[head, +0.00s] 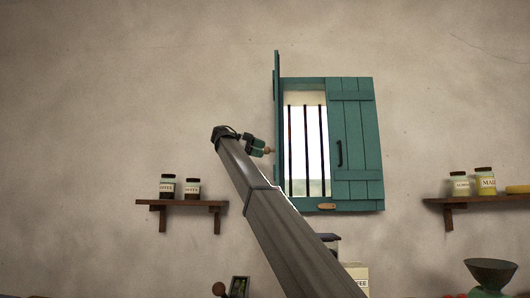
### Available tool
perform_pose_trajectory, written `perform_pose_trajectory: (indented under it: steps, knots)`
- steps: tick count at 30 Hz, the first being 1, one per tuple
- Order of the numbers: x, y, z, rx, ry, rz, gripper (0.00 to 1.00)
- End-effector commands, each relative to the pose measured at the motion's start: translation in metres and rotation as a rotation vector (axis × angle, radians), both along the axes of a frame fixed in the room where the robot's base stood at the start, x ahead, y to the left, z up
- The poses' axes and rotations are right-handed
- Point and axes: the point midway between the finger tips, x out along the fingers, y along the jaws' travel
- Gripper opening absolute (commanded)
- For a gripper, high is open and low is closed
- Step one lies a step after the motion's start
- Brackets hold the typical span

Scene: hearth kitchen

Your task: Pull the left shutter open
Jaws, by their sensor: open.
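The left shutter (277,98) is a green wooden panel. It stands swung out from the window at its left side and shows almost edge-on. The right shutter (360,145) lies shut over the right half of the window and has a dark handle. My gripper (270,150) is open, just left of the left shutter's lower part. I cannot tell whether it touches the shutter. The arm's end and the shutter's edge partly hide the fingers. The left shutter's handle is not visible.
The window opening (307,170) has dark upright bars. A tan wooden piece (327,207) sits on the lower frame. A shelf with two jars (180,203) is at left, another shelf (480,200) at right. Bare wall lies left of the window.

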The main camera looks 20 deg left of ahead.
Motion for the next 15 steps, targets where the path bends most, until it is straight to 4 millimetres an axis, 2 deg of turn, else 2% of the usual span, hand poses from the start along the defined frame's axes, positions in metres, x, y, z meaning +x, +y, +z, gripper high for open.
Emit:
perform_pose_trajectory:
  steps: [1, 7, 15]
  knots:
    - [-0.004, 0.009, 0.003, 0.000, 0.000, 0.002, 0.61]
    - [-0.018, 0.032, 0.010, 0.000, 0.000, 0.003, 0.61]
    - [-0.022, 0.036, 0.011, 0.000, -0.001, 0.002, 0.61]
